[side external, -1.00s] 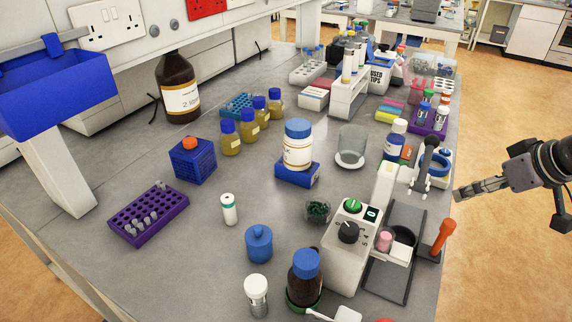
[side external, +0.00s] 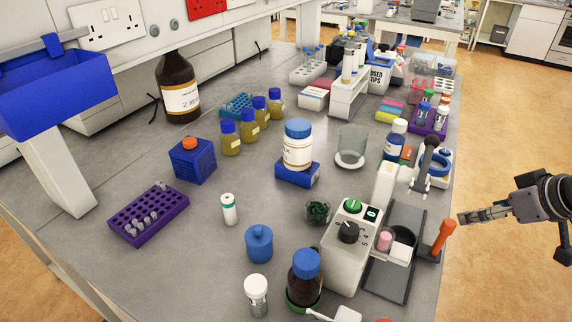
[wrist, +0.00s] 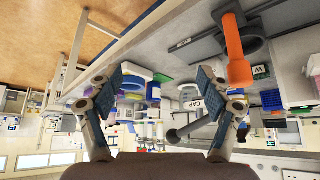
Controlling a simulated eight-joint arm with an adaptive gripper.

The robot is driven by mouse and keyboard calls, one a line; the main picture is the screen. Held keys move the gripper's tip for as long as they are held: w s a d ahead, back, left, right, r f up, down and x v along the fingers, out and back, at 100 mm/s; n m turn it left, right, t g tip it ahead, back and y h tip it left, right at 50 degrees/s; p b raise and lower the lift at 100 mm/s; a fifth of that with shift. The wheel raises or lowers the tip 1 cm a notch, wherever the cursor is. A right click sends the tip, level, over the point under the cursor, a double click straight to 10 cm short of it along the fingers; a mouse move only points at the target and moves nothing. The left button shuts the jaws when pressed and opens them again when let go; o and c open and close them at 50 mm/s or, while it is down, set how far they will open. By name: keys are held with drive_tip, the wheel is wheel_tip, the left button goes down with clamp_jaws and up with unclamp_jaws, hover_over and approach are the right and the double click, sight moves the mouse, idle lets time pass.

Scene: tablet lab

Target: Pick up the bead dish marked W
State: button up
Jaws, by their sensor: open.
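A small clear dish of dark green beads (side external: 318,211) stands on the grey bench in the side view, left of the white knob unit. I cannot read a mark on it there. In the wrist view a small dark tag with a white W (wrist: 260,70) shows behind the orange-handled tool; I cannot tell which thing bears it. My gripper (side external: 463,217) is off the bench's right edge, far right of the bead dish. In the wrist view my gripper (wrist: 167,75) has its fingers spread, with nothing held between them.
The white knob unit (side external: 341,255), dark tray (side external: 390,284) and upright orange-handled tool (side external: 443,236) stand between my gripper and the bead dish. A blue-capped brown bottle (side external: 304,280), blue jar (side external: 259,244) and white-topped vial (side external: 228,209) are nearby.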

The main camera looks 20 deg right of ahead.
drive_tip(key=shift+r, duration=0.15)
wheel_tip(320, 180, up, 8)
drive_tip(key=w+a+r+n+g, duration=0.3)
drive_tip(key=w+a+r+n, duration=0.2)
drive_tip(key=w+a+n, duration=0.3)
drive_tip(key=n+g, duration=0.4)
drive_tip(key=n, duration=0.6)
hover_over(318, 206)
wheel_tip(318, 206, down, 5)
drive_tip(key=shift+f, duration=8.05)
drive_tip(key=c, duration=1.3)
